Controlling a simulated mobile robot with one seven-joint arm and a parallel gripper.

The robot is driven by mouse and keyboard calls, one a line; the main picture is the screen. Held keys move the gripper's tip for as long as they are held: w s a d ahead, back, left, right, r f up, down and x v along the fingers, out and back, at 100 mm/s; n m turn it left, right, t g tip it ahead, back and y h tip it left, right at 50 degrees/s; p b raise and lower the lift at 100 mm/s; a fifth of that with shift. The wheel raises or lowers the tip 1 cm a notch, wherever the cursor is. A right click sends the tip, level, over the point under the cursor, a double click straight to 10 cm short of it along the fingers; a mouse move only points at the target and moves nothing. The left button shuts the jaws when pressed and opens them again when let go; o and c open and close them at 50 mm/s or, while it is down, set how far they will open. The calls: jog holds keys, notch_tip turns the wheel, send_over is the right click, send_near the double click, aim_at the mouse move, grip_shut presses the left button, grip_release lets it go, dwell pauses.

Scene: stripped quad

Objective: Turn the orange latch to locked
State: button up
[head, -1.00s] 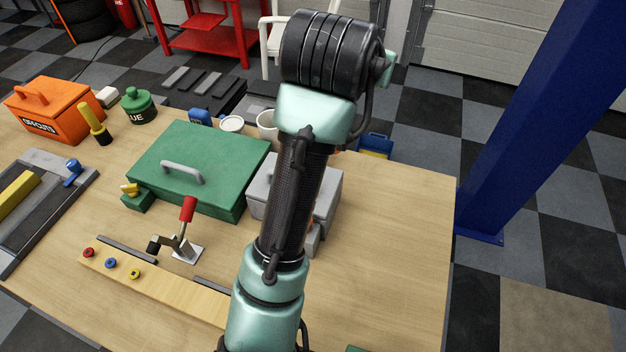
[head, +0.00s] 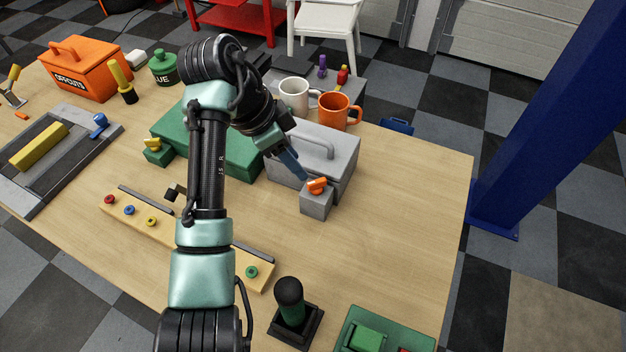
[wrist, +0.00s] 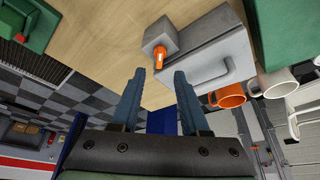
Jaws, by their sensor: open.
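The orange latch (head: 317,186) sits on a small grey block (head: 316,205) at the front of a grey box with a grey handle (head: 325,152). My gripper (head: 301,178) is just left of the latch in the head view, its blue fingers pointing down toward it. In the wrist view, my gripper (wrist: 158,75) is open with nothing between its fingers. The orange latch (wrist: 158,58) shows there just beyond the fingertips, apart from them as far as I can tell. Part of the fingers is hidden in the head view.
A green box (head: 240,158) stands left of the grey box, partly behind my arm. A white mug (head: 294,93) and an orange mug (head: 340,110) stand behind the grey box. A black-knobbed lever (head: 290,300) is at the front. The table right of the latch is clear.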

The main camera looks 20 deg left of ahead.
aim_at(313, 182)
jog(key=p+x, duration=0.1)
jog(key=x, duration=0.6)
jog(key=shift+w+d+f, duration=0.1)
jog(key=shift+w+f, duration=0.05)
jog(key=shift+f, duration=0.15)
jog(key=shift+c, duration=0.3)
grip_shut()
